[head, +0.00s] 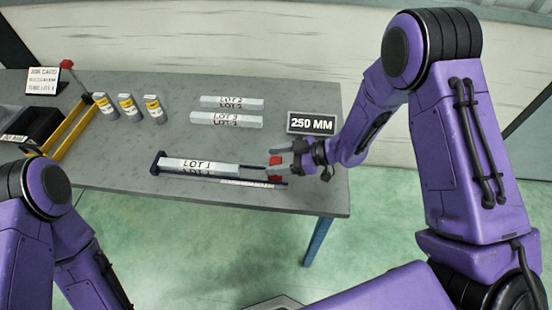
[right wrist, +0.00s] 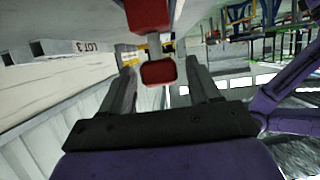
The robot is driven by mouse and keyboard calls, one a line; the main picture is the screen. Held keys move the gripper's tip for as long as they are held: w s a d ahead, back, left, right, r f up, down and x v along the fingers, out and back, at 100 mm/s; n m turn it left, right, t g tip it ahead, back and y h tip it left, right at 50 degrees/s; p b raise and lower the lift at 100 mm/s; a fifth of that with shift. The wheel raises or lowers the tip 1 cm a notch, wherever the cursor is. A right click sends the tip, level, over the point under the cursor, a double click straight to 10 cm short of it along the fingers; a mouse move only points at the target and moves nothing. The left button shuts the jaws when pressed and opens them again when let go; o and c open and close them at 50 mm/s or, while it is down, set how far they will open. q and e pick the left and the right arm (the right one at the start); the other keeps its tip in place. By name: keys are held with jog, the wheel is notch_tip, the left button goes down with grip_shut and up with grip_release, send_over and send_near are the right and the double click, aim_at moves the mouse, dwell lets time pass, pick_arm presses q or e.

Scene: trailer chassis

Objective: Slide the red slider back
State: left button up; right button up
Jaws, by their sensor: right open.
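The red slider (head: 275,161) is near the right end of a dark rail gauge (head: 156,163) on the table. A pale bar marked LOT 3 (head: 198,165) lies along the rail, left of the slider. My right gripper (head: 279,160) reaches in from the right at the slider. In the right wrist view, its open fingers (right wrist: 163,88) stand on either side of the slider's red knob (right wrist: 158,73), with gaps visible on both sides. A larger red block of the slider (right wrist: 148,14) shows beyond the knob. My left gripper is not in view; only its arm shows at left.
Two pale LOT 2 bars (head: 226,119) lie behind the rail. A 250 MM sign (head: 311,123) stands near the right arm. Several small canisters (head: 128,107), a yellow frame (head: 72,130) and a black tray (head: 38,123) are at left. The table front is clear.

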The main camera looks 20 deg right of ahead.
jog(key=shift+s+d+r, duration=0.1)
jog(key=shift+d, duration=0.1)
jog(key=b+v, duration=0.2)
jog(key=v, duration=0.8)
jog(key=shift+r, duration=0.1)
